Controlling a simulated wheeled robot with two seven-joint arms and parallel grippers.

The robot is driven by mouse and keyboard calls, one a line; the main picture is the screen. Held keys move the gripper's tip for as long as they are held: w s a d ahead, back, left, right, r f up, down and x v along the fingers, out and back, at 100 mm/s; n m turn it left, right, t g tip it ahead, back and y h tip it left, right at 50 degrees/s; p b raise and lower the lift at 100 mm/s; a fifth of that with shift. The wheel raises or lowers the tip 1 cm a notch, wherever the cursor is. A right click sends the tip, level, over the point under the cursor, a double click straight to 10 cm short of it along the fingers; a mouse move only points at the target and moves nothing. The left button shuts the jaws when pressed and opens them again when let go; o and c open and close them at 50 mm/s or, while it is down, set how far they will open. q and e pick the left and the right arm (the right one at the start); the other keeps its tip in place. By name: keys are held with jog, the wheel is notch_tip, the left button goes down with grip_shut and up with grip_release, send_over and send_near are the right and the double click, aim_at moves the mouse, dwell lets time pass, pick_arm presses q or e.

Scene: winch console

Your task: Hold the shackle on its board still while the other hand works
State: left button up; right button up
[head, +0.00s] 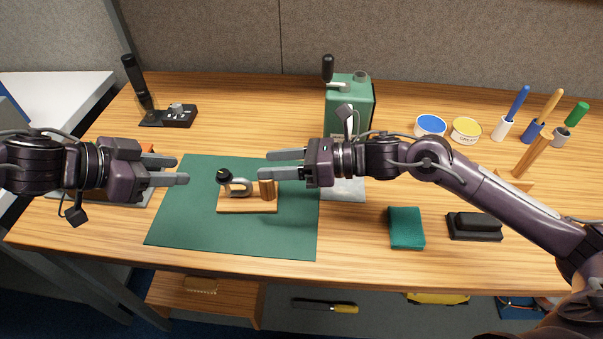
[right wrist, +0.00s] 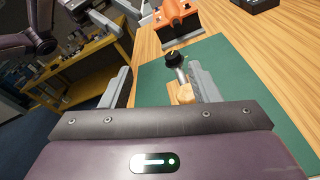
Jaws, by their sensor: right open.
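A grey metal shackle (head: 241,186) with a black knob (head: 223,176) on its pin sits on a small wooden board (head: 247,206). The board also bears a short wooden post (head: 267,189) and lies on the green mat. My right gripper (head: 270,164) is open and empty, its fingers above and behind the post end, partly overlapping the post in the head view. In the right wrist view the shackle (right wrist: 182,76) shows close beside the right-hand finger, which hides part of the board. My left gripper (head: 184,169) is open and empty, left of the shackle and apart from it.
The green mat (head: 190,235) has bare room in front of the board. A green winch box (head: 350,100) with a crank stands behind. A teal block (head: 406,228) and black brush (head: 474,226) lie right. An orange-topped device is partly hidden behind my left gripper.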

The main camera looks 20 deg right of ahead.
aim_at(267, 181)
jog(key=d+f+n+h, duration=0.1)
jog(key=d+f, duration=0.1)
jog(key=d+f+n+h, duration=0.1)
jog(key=d+f+n, duration=0.1)
jog(key=shift+s+f+h, duration=0.1)
jog(key=shift+h, duration=0.3)
jog(key=x, duration=0.7)
jog(key=shift+a+f, duration=0.2)
jog(key=shift+f, duration=0.05)
grip_shut()
pick_arm(q)
jog(key=shift+o, duration=0.2)
